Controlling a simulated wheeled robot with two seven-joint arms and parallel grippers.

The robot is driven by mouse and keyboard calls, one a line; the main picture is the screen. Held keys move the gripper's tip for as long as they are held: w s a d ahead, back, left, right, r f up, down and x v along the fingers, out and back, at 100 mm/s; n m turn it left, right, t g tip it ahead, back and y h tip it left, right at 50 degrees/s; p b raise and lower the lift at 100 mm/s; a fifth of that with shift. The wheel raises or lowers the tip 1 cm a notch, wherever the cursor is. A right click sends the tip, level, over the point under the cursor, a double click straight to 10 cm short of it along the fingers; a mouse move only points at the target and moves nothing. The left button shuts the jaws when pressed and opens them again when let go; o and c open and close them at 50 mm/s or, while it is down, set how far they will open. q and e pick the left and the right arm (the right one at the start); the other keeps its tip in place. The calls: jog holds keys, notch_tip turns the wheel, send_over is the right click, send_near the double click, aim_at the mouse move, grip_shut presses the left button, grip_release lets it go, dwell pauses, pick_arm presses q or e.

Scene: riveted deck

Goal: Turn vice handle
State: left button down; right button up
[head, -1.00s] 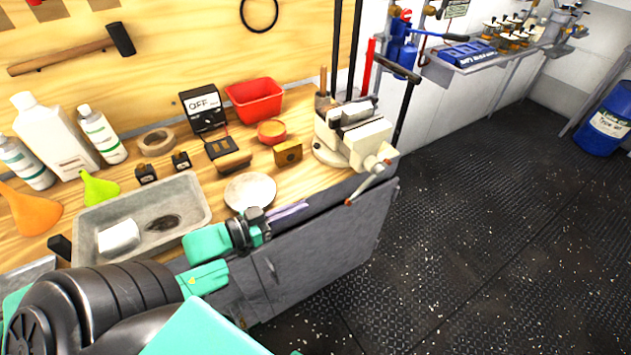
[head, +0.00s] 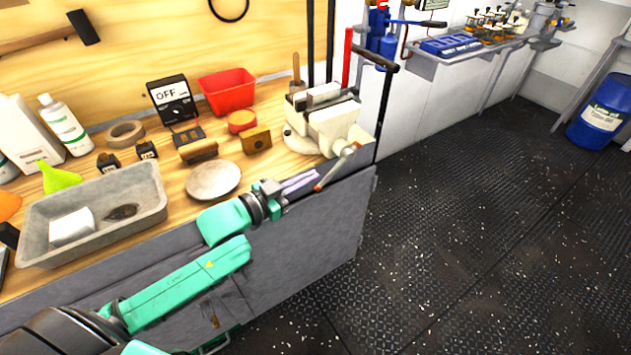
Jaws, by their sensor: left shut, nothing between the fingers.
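The cream-white vice (head: 335,124) stands on the right end of the wooden workbench. Its handle (head: 336,168), a thin grey bar with a reddish lower tip, slants down and left across the vice's front, past the bench edge. My left gripper (head: 314,179) reaches in from the left along the bench front. Its purple-grey fingers are shut and empty. In the picture their tips lie right beside the handle's lower end; I cannot tell whether they touch it. My right gripper is out of view.
A round pale dish (head: 213,181) and a grey tray (head: 150,197) lie on the bench left of my gripper. A wooden block (head: 256,140) and a red bin (head: 228,91) stand behind.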

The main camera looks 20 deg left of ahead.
aim_at(324, 181)
pick_arm(q)
jog(key=w+f, duration=0.1)
jog(key=w+d+f, duration=0.1)
jog(key=f, duration=0.1)
jog(key=shift+w+d, duration=0.1)
jog(key=shift+w, duration=0.25)
jog(key=shift+w+d+f+t+h+b, duration=0.1)
jog(key=shift+f+t+h+b, duration=0.6)
jog(key=shift+b, duration=1.35)
jog(key=f+b, duration=0.1)
jog(key=b, duration=0.1)
jog(key=f+t+b, duration=0.1)
jog(key=b, duration=0.1)
jog(key=w+d+f+t+b, duration=0.1)
jog(key=b, duration=0.1)
jog(key=shift+n+h, duration=0.3)
jog(key=shift+w+d+f+b, duration=0.45)
jog(key=shift+w+d+b, duration=0.15)
jog(key=shift+w+b, duration=0.15)
